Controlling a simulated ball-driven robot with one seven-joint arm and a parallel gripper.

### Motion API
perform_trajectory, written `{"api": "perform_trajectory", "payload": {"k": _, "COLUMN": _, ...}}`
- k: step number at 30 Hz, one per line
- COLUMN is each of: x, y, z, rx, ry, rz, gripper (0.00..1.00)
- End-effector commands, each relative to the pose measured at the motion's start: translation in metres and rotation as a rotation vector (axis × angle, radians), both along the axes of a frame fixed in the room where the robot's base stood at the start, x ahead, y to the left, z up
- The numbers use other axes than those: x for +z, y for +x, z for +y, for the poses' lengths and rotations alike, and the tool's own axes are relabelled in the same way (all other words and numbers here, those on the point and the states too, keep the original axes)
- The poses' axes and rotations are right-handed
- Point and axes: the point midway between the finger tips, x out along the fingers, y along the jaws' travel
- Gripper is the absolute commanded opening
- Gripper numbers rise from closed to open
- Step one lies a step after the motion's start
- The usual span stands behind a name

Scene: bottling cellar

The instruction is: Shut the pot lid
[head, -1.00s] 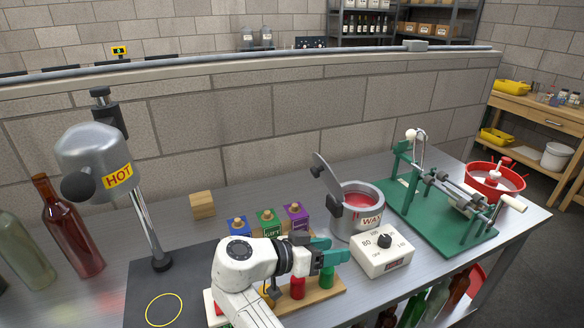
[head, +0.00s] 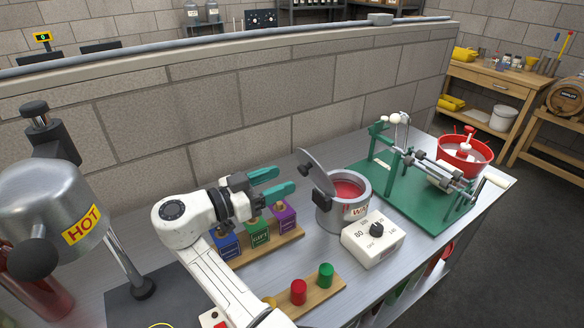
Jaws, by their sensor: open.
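The wax pot (head: 342,206) is a grey metal pot with red wax inside and a "WAX" label, standing at the middle of the steel bench. Its grey lid (head: 317,171) stands open, tilted up on the left side of the pot, with a dark block at its hinge side. My gripper (head: 288,180), with green fingers, is open and empty. In the picture it is just left of the lid, above the coloured blocks, and a gap shows between its fingertips and the lid. I cannot tell its exact depth from the lid.
A white dial box (head: 372,240) stands in front of the pot. A green-based corking machine (head: 430,190) is to the right. Blue, green and purple blocks (head: 284,215) stand below my gripper. Red and green cylinders (head: 326,275) stand on a wooden strip in front. A "HOT" heater (head: 55,205) is at left.

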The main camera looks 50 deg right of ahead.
Motion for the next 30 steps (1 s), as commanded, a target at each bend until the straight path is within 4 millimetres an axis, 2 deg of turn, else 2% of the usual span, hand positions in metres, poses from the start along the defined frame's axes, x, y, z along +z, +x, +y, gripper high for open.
{"api": "perform_trajectory", "payload": {"k": 3, "x": 0.003, "y": -0.006, "z": -0.020, "rx": -0.002, "ry": 0.000, "rz": 0.001, "gripper": 0.56}}
{"api": "perform_trajectory", "payload": {"k": 9, "x": 0.001, "y": -0.012, "z": -0.040, "rx": -0.001, "ry": 0.001, "rz": 0.002, "gripper": 0.56}}
{"api": "perform_trajectory", "payload": {"k": 21, "x": 0.000, "y": -0.013, "z": -0.046, "rx": 0.001, "ry": 0.001, "rz": 0.000, "gripper": 0.55}}
{"api": "perform_trajectory", "payload": {"k": 30, "x": 0.000, "y": -0.013, "z": -0.046, "rx": 0.001, "ry": 0.001, "rz": 0.000, "gripper": 0.26}}
